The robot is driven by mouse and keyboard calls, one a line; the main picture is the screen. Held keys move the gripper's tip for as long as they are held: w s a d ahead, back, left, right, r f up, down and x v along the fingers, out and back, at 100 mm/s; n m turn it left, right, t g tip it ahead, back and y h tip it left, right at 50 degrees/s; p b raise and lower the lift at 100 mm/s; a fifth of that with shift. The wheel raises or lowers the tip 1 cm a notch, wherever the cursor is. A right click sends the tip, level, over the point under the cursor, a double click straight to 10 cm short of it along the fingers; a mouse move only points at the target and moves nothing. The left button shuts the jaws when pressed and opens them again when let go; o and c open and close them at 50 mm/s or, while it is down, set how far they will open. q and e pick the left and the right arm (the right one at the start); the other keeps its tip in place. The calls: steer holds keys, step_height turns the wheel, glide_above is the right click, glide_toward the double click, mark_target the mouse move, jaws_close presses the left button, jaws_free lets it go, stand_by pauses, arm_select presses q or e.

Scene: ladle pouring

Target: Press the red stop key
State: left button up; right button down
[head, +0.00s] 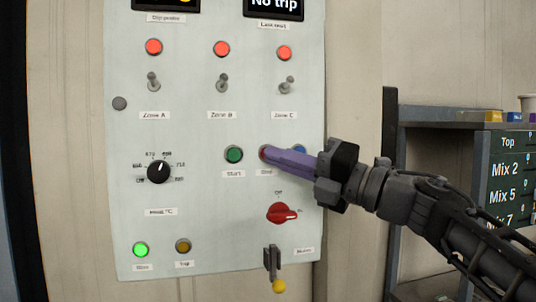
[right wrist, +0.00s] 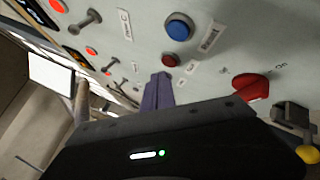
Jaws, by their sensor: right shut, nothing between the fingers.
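The red stop key (head: 263,152) sits on the pale panel (head: 200,200), to the right of the green start key (head: 234,154). In the head view it is mostly hidden behind the fingertips of my right gripper (head: 268,154). In the right wrist view the red key (right wrist: 170,59) shows just past the tips of my right gripper (right wrist: 160,76). The purple fingers are shut with nothing between them and point at the panel. I cannot tell whether the tips touch the key. My left gripper is not in view.
A blue key (head: 300,149) is partly hidden behind my right gripper. A red rotary switch (head: 281,213) and a yellow-ended lever (head: 278,284) are below. A black dial (head: 159,171) is left. A shelf (head: 440,117) with dark labelled boards stands right.

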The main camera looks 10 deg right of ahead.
steer(key=shift+w, duration=0.1)
stand_by(0.7)
steer(key=shift+w, duration=0.35)
steer(key=shift+w+p, duration=0.35)
stand_by(0.7)
stand_by(0.3)
steer(key=shift+s, duration=0.75)
steer(key=shift+s, duration=0.1)
steer(key=s, duration=0.5)
steer(key=shift+d, duration=0.15)
steer(key=shift+w, duration=0.1)
stand_by(0.4)
